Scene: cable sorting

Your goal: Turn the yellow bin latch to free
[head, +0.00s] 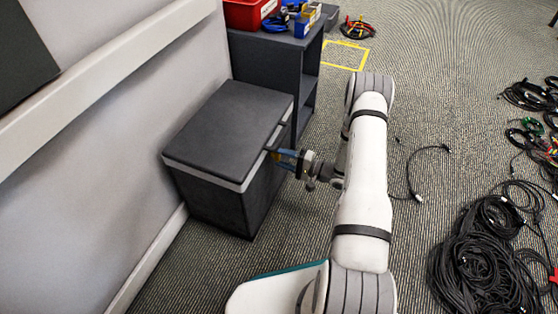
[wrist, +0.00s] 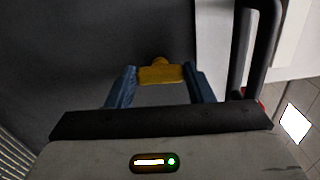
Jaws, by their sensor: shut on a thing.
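The bin is a dark grey box (head: 212,200) with a lid and a pale band under the lid, standing against the wall in the head view. The yellow latch (wrist: 161,74) shows in the wrist view as a flat tab with a small rounded part above it, against a dark grey face. My gripper (head: 279,155) is at the bin's right side, just below the lid. Its blue fingers (wrist: 162,82) are shut on the latch, one on each side. In the head view the latch is mostly hidden by the fingers.
A dark shelf unit (head: 262,75) stands behind the bin, with a red bin (head: 248,14) and blue items on top. Black cable coils (head: 485,250) cover the floor at right. A loose cable (head: 412,175) lies right of my arm. A yellow floor outline (head: 345,55) is farther back.

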